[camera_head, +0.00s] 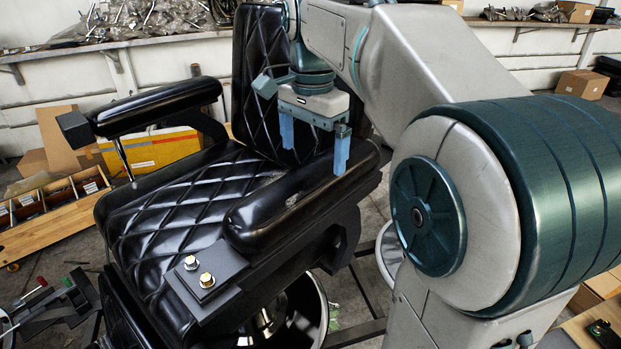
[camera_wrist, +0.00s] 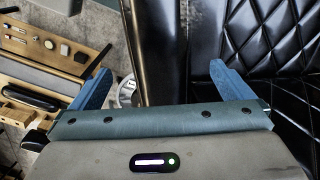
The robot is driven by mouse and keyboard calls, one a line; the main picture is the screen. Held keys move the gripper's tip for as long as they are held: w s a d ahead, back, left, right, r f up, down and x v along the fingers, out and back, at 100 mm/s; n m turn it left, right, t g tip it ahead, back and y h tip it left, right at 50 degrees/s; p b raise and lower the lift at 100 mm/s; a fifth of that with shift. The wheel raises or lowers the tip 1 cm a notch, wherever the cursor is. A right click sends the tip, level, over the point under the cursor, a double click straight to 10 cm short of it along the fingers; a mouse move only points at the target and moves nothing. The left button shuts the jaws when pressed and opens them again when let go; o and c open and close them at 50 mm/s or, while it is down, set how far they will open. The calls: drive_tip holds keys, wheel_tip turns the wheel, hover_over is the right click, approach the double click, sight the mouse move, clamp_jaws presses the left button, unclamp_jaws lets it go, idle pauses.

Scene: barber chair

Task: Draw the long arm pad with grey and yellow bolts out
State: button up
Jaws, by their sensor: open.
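The long black arm pad (camera_head: 290,205) runs along the near right side of the barber chair. Two bolts, grey and yellow (camera_head: 206,280), stand on the dark plate at its front end. My gripper (camera_head: 313,150) is open, fingers pointing down over the rear half of this pad. In the wrist view the pad (camera_wrist: 155,45) passes between my two spread blue fingers (camera_wrist: 158,78). I see no contact, and the exact height above the pad cannot be told. The bolts do not clearly show in the wrist view.
The quilted seat (camera_head: 170,205) and backrest (camera_head: 262,60) adjoin the pad. The other arm pad (camera_head: 155,105) is across the seat. A wooden tray (camera_head: 50,215) stands on the left and a yellow box (camera_head: 165,150) behind the chair. In the wrist view a wooden table (camera_wrist: 60,25) is at upper left.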

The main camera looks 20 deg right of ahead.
sight(312, 171)
wheel_tip(312, 171, down, 9)
drive_tip(key=shift+f, duration=0.1)
idle(0.4)
drive_tip(key=c, duration=1.5)
drive_tip(key=o, duration=0.7)
drive_tip(key=shift+c, duration=0.2)
drive_tip(key=c, duration=0.5)
drive_tip(key=shift+o, duration=0.2)
drive_tip(key=shift+r+p, duration=0.3)
drive_tip(key=shift+p, duration=0.05)
drive_tip(key=shift+r+p, duration=1.75)
drive_tip(key=shift+r, duration=0.3)
